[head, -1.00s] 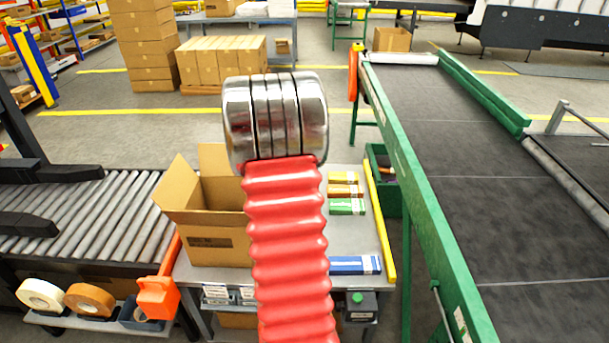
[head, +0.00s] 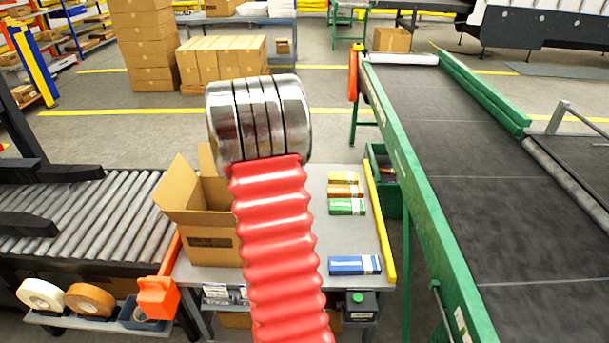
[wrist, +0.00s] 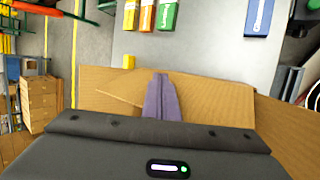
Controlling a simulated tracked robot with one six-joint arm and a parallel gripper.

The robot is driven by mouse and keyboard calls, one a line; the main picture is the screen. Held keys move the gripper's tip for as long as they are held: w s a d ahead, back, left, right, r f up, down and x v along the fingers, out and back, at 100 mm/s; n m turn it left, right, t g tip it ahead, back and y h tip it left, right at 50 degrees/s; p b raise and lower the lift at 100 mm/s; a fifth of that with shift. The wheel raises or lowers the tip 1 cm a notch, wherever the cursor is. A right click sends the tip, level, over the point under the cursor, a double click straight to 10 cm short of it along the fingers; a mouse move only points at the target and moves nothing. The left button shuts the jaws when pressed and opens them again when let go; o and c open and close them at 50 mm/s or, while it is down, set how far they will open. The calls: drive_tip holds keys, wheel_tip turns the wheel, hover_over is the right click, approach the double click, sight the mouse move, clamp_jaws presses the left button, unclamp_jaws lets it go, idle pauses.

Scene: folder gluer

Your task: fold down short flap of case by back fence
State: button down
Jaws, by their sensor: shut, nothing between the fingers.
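The open brown case (head: 212,245) stands on the grey table, left of my red-sleeved arm in the head view. A left flap (head: 181,186) leans outward and a back flap (head: 207,165) stands up; my arm hides the right part. In the wrist view the case's cardboard (wrist: 215,98) spans the middle. My gripper (wrist: 161,78) shows there as shut purple fingers, empty, reaching over the cardboard. I cannot tell whether they touch a flap. The gripper is hidden behind my arm in the head view. I cannot make out the back fence for sure.
Yellow, orange and green boxes (head: 346,191) and a blue box (head: 354,265) lie on the table (head: 345,232), right of the case. A yellow bar (head: 380,222) runs along its right edge. A roller conveyor (head: 95,215) is on the left, a green-framed belt (head: 460,170) on the right.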

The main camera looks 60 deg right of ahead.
drive_tip(key=shift+w+a, duration=0.1)
drive_tip(key=shift+w, duration=0.1)
drive_tip(key=shift+w+a+f, duration=0.25)
drive_tip(key=shift+w+a, duration=0.05)
drive_tip(key=shift+w, duration=0.25)
drive_tip(key=shift+w+a+f, duration=0.25)
drive_tip(key=shift+w, duration=0.3)
drive_tip(key=shift+w+a+f, duration=0.25)
drive_tip(key=shift+w+f, duration=0.2)
drive_tip(key=shift+w, duration=0.05)
drive_tip(key=shift+w+a+f, duration=0.2)
drive_tip(key=shift+w+f, duration=0.2)
drive_tip(key=shift+w, duration=0.05)
drive_tip(key=shift+w+a+f, duration=0.2)
drive_tip(key=shift+w+f, duration=0.1)
drive_tip(key=shift+f, duration=0.15)
drive_tip(key=shift+w+a+f, duration=0.15)
drive_tip(key=shift+w+f, duration=0.15)
drive_tip(key=shift+f, duration=0.15)
